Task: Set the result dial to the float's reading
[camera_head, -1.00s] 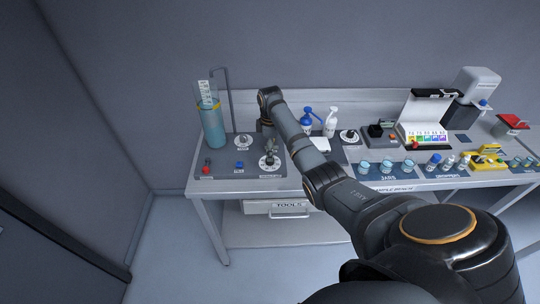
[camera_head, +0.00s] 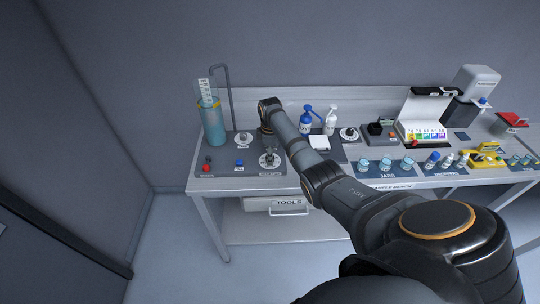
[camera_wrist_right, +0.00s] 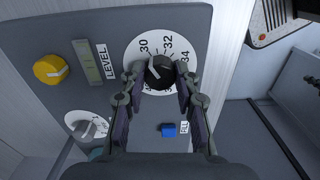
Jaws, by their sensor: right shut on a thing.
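A white dial (camera_wrist_right: 136,52) numbered with 30, 32 and 34 lies on the grey panel in the right wrist view; it also shows in the head view (camera_head: 262,164). My right gripper (camera_wrist_right: 163,75) is shut on its black knob (camera_wrist_right: 162,70), which carries a white pointer. The fingers hide the lower part of the scale. In the head view my right gripper (camera_head: 269,150) comes down onto this dial. The tall blue-liquid cylinder (camera_head: 212,128) stands at the panel's left back, with the float's white scaled stem (camera_head: 205,91) above its rim. Its reading is too small to tell. My left gripper is not in view.
Bottles (camera_head: 306,122), jars (camera_head: 384,164) and instruments stand right of my arm.

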